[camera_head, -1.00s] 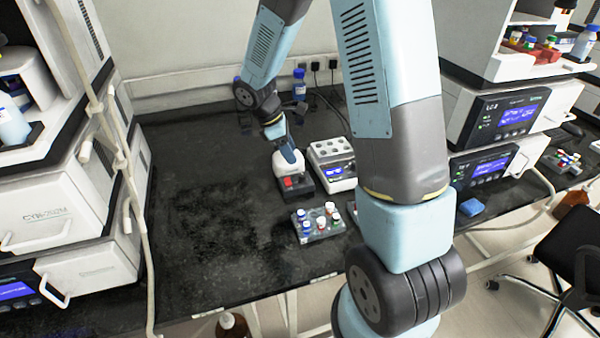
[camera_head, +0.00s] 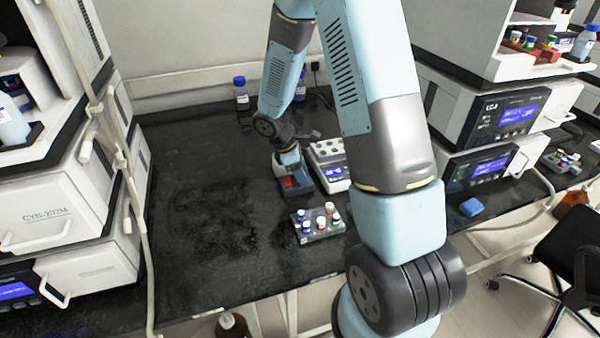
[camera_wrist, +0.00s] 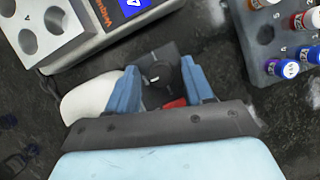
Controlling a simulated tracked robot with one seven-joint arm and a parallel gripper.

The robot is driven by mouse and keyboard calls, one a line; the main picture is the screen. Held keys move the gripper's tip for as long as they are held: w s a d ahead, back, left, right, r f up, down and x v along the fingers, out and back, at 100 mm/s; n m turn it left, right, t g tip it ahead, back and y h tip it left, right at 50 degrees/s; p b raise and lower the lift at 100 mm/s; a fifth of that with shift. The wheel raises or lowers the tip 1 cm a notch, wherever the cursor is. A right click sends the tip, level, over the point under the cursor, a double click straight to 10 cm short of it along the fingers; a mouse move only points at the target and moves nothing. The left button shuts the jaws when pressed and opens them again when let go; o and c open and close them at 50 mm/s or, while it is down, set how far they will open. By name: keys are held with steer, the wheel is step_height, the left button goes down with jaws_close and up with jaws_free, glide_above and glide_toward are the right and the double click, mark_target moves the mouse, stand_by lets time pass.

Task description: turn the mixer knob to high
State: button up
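The mixer (camera_head: 292,184) stands on the black bench, dark with a red part on its front. In the wrist view its dark front panel (camera_wrist: 168,55), red part (camera_wrist: 176,103) and white rounded body (camera_wrist: 88,104) show. The round black knob (camera_wrist: 156,75) with a light mark on it lies between my two blue fingers. My gripper (camera_wrist: 160,70) is open, one finger on each side of the knob, with gaps visible; I cannot tell how high above it the tips are. In the head view my wrist covers the mixer's top.
A white block heater (camera_head: 330,165) with a blue display stands close beside the mixer. A grey rack (camera_head: 318,228) of capped vials is just in front. Blue-capped bottles (camera_head: 241,95) stand at the back wall. The bench to the left is clear.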

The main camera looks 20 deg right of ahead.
jaws_close()
steer(key=shift+a, duration=0.15)
steer(key=shift+m, duration=0.3)
steer(key=m, duration=0.1)
steer(key=m+g, duration=0.1)
steer(key=m, duration=0.1)
steer(key=shift+w+d+m+g+y, duration=0.1)
steer(key=shift+d+m+g+y, duration=0.15)
steer(key=shift+m+g+y, duration=0.05)
steer(key=m+g+y, duration=0.1)
steer(key=m, duration=0.3)
steer(key=shift+d+m, duration=0.1)
steer(key=shift+m, duration=0.2)
steer(key=m+y, duration=0.2)
steer(key=m, duration=0.2)
steer(key=shift+d+g, duration=0.1)
steer(key=shift+g, duration=0.3)
steer(key=shift+m+y, duration=1)
steer(key=shift+m, duration=1.5)
steer(key=shift+f, duration=0.1)
